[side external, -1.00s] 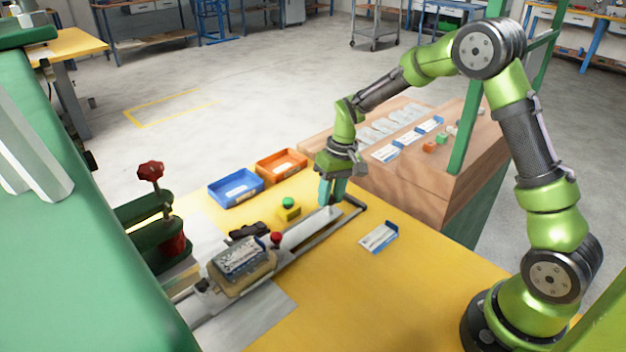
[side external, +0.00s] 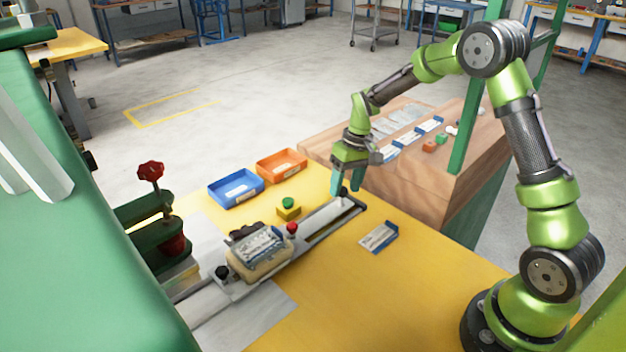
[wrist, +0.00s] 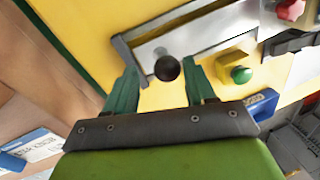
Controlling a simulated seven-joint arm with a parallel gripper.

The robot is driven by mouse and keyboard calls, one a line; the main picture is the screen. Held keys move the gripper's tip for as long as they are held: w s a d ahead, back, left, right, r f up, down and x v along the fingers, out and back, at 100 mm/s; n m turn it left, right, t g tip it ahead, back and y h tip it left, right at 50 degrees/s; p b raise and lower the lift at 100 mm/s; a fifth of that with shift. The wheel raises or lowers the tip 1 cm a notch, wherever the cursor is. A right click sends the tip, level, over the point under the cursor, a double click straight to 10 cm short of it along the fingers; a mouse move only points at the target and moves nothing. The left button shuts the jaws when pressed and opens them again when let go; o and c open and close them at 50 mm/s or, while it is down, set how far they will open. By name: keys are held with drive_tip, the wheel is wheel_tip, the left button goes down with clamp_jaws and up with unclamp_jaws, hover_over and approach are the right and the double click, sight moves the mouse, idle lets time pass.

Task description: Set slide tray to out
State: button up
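The slide tray (side external: 325,216) is a pale metal plate in a grey rail frame (side external: 364,206) on the yellow table. It is drawn out toward the frame's end bar. A fixture with a labelled clear part (side external: 262,244) rides at its inner end. A black ball knob (wrist: 167,68) stands at the tray's outer end. My gripper (side external: 347,190) is low over that end. In the wrist view, its teal fingers (wrist: 160,70) stand apart on either side of the knob, with gaps showing. The fingers look open, and hold nothing.
A yellow box with a green button (side external: 288,208) and a red knob (side external: 292,229) are beside the tray. Blue (side external: 236,188) and orange (side external: 281,164) bins stand behind. A green press with a red handle (side external: 151,171) is at left. A blue-edged card holder (side external: 379,237) lies in front.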

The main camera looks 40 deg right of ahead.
drive_tip(key=shift+a, duration=0.15)
drive_tip(key=shift+r, duration=0.15)
drive_tip(key=shift+r, duration=0.35)
drive_tip(key=d+r, duration=0.3)
drive_tip(key=r, duration=1.2)
drive_tip(key=shift+s+r, duration=0.3)
drive_tip(key=shift+s, duration=0.05)
drive_tip(key=shift+d, duration=0.15)
drive_tip(key=s+a+r+m+t, duration=0.1)
drive_tip(key=s+a+t, duration=0.2)
drive_tip(key=s+a, duration=0.3)
drive_tip(key=s+a+r+t, duration=0.2)
drive_tip(key=s+a, duration=0.4)
drive_tip(key=s, duration=0.8)
drive_tip(key=shift+s+a+m+t, duration=0.25)
drive_tip(key=shift+s+m+t, duration=0.15)
drive_tip(key=shift+t, duration=0.5)
